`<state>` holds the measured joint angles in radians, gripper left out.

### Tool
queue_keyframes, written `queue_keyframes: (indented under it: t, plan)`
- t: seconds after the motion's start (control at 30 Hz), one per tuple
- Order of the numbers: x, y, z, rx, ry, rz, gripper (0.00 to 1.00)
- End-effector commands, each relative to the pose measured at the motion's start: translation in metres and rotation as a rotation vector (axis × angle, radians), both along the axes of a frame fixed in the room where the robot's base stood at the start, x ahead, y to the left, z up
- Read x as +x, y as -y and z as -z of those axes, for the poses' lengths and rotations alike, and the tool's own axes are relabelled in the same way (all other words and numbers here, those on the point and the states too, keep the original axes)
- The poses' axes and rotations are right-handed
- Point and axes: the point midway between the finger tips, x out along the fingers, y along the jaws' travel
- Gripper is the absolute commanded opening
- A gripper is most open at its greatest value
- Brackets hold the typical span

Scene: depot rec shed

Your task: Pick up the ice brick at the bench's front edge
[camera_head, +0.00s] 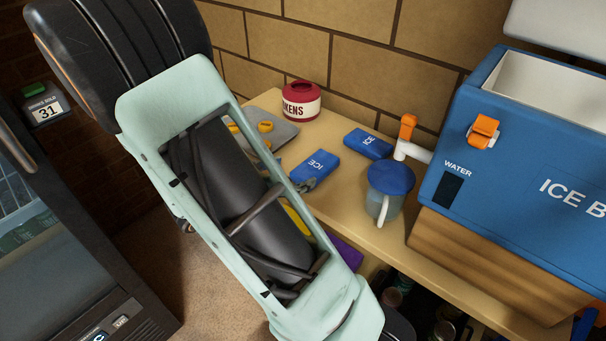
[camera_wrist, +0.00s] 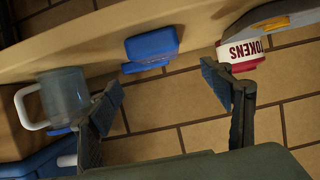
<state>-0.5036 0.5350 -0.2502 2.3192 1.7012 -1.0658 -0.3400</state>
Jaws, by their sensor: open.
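Two blue ice bricks lie flat on the bench (camera_head: 340,207). The nearer ice brick (camera_head: 316,164) is towards the front edge, and the farther ice brick (camera_head: 368,143) is behind it to the right. In the wrist view, where the scene is turned over, the nearer ice brick (camera_wrist: 152,43) shows beyond the gap between my fingers. The other brick (camera_wrist: 144,67) is partly hidden behind it. My gripper (camera_wrist: 160,82) is open and empty, its fingers spread on either side of the bricks in that picture and apart from them. In the head view my arm hides most of the gripper.
A blue-lidded jug (camera_head: 388,190) stands right of the bricks, below the orange-handled tap of a blue ice box (camera_head: 465,180). A red-and-white tokens jar (camera_head: 300,101) and a grey item (camera_head: 280,132) are at the left. A brick wall (camera_head: 350,60) closes the back.

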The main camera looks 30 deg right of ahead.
Motion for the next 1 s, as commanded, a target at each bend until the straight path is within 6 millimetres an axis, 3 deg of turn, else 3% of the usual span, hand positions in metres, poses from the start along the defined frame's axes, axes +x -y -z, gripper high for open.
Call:
queue_keyframes:
  t: [0.2,0.47,0.7,1.0]
  plan:
    - [0.008,0.031,0.016,-0.001,0.0,0.009,0.72]
    - [0.015,0.05,0.024,-0.001,0.001,0.004,0.72]
    - [0.024,0.081,0.04,0.0,0.0,0.007,0.72]
    - [0.029,0.091,0.042,0.001,0.0,0.002,0.72]
